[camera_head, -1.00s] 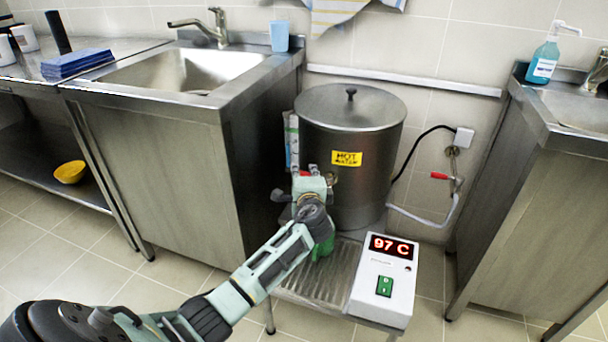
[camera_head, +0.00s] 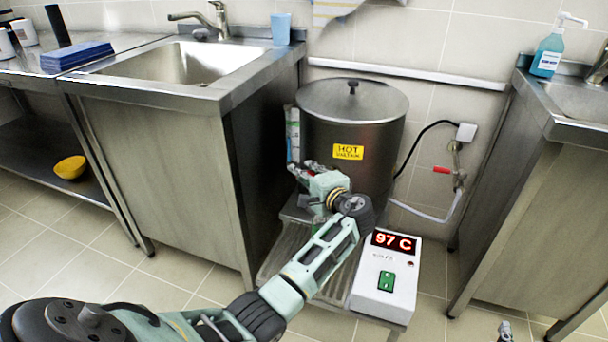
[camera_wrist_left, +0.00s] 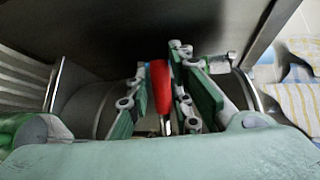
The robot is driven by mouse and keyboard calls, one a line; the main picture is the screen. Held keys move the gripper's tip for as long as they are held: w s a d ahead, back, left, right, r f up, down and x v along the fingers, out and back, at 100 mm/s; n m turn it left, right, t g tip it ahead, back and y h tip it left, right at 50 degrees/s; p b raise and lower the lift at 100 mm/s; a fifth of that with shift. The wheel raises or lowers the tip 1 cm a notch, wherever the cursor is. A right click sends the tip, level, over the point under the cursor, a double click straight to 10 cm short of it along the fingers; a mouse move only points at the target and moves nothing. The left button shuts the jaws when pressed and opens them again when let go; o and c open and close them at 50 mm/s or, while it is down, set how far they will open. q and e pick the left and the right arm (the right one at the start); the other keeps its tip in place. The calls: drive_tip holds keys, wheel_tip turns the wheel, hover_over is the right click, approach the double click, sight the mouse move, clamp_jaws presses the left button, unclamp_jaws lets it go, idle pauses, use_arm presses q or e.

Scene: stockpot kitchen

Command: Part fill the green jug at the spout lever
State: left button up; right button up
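The steel hot-water urn (camera_head: 340,185) stands on a low stand and carries a yellow HOT WATER label. My left gripper (camera_head: 304,172) is at the urn's lower front left, at the spout. In the left wrist view the red spout lever (camera_wrist_left: 160,85) lies between the fingers of my left gripper (camera_wrist_left: 162,95), which are close in on both its sides. The green jug is mostly or wholly hidden behind my left arm, and its water level cannot be seen. Only the tip of my right gripper (camera_head: 505,328) shows at the bottom edge.
A slatted drip tray (camera_head: 283,255) lies below the urn, beside a white control box (camera_head: 385,285) reading 97 C. A sink cabinet (camera_head: 165,170) stands close on the left, another counter (camera_head: 545,190) on the right. A hose and red-handled valve (camera_head: 443,170) are at the wall.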

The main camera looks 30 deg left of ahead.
use_arm(q)
drive_tip(key=shift+o, duration=1)
drive_tip(key=v, duration=1.2)
